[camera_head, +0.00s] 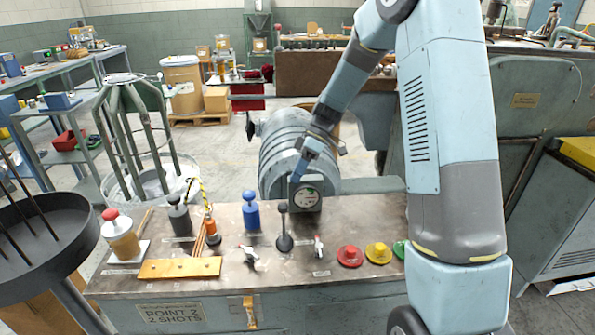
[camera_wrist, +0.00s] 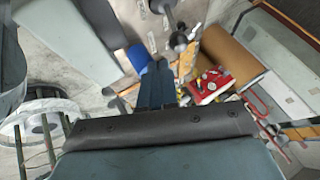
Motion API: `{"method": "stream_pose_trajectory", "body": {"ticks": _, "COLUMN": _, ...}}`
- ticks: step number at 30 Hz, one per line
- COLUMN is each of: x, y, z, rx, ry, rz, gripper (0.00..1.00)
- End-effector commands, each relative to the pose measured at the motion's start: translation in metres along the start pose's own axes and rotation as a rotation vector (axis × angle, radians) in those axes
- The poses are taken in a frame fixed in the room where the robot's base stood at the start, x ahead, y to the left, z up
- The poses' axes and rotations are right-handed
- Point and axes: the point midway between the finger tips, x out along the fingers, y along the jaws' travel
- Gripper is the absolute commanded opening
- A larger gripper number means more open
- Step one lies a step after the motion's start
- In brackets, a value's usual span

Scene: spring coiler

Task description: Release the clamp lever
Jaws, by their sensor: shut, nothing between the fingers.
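A dark upright lever with a round knob (camera_head: 284,232) stands on a round base in the middle of the bench; a dark ball-ended lever (camera_wrist: 178,42) also shows in the wrist view. Two small pale toggle levers (camera_head: 250,258) and (camera_head: 318,247) sit nearer the front edge. I cannot tell which of these is the clamp lever. My gripper (camera_head: 298,178) is shut and empty, above the back of the bench beside a round dial gauge (camera_head: 306,197). In the wrist view its dark blue fingers (camera_wrist: 158,72) point toward the bench; contact cannot be seen.
A blue bottle-shaped handle (camera_head: 250,212) stands left of the dark lever. Red (camera_head: 350,256) and yellow (camera_head: 377,252) buttons sit at right. A yellow bar (camera_head: 180,268) lies at the front left. A large ribbed grey drum (camera_head: 285,150) is behind the bench.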

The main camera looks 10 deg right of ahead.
Motion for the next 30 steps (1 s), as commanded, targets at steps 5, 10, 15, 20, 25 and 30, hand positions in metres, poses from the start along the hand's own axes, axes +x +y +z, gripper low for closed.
{"method": "stream_pose_trajectory", "body": {"ticks": 5, "x": 0.031, "y": -0.001, "z": 0.000, "rx": 0.000, "ry": -0.001, "rz": -0.003, "gripper": 0.00}}
{"method": "stream_pose_trajectory", "body": {"ticks": 10, "x": 0.052, "y": -0.001, "z": 0.000, "rx": 0.001, "ry": 0.000, "rz": -0.002, "gripper": 0.00}}
{"method": "stream_pose_trajectory", "body": {"ticks": 15, "x": 0.062, "y": 0.000, "z": 0.000, "rx": 0.000, "ry": 0.000, "rz": 0.000, "gripper": 0.00}}
{"method": "stream_pose_trajectory", "body": {"ticks": 20, "x": 0.065, "y": 0.000, "z": 0.000, "rx": 0.000, "ry": 0.000, "rz": 0.001, "gripper": 0.00}}
{"method": "stream_pose_trajectory", "body": {"ticks": 25, "x": 0.065, "y": 0.000, "z": 0.000, "rx": 0.000, "ry": 0.000, "rz": 0.001, "gripper": 0.00}}
{"method": "stream_pose_trajectory", "body": {"ticks": 30, "x": 0.064, "y": -0.001, "z": 0.000, "rx": 0.000, "ry": 0.001, "rz": 0.006, "gripper": 0.00}}
